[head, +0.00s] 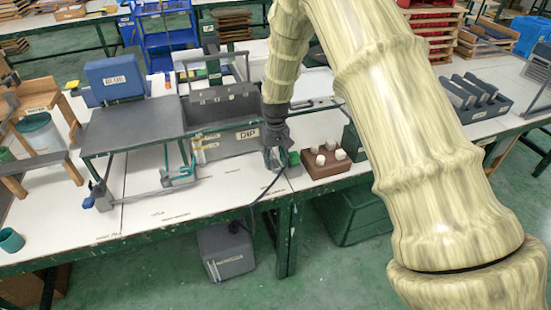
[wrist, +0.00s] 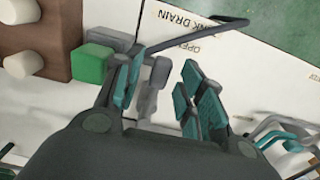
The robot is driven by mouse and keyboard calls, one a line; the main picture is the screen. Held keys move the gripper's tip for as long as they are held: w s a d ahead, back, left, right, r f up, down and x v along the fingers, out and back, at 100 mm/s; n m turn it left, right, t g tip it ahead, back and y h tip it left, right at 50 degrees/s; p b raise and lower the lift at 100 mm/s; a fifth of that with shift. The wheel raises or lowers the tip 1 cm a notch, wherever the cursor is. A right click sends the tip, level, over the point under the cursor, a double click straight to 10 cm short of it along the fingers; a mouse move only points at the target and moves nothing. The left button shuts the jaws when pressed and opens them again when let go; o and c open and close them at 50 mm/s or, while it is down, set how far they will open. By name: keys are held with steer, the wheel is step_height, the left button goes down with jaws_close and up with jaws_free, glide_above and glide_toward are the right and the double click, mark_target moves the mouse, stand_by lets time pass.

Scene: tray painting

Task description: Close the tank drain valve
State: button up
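The grey dip tank (head: 225,140), labelled DIP, stands on the white bench. My gripper (head: 277,160) points down at the bench by the tank's right front corner. In the wrist view my gripper (wrist: 161,72) has its teal-padded fingers apart. A grey valve part (wrist: 150,88) shows between the fingers, nearer the left one; I cannot tell whether they touch. A green block (wrist: 92,63) sits just left of the fingers, joined to or against a grey piece. The valve handle's angle is not clear.
A brown block (head: 322,166) with several white knobs stands close right of my gripper. A dark hose (head: 262,196) runs over the bench edge towards a grey container (head: 226,252) on the floor. The bench front left of the gripper is mostly clear.

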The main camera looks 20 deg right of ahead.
steer(key=shift+f, duration=0.2)
jaws_close()
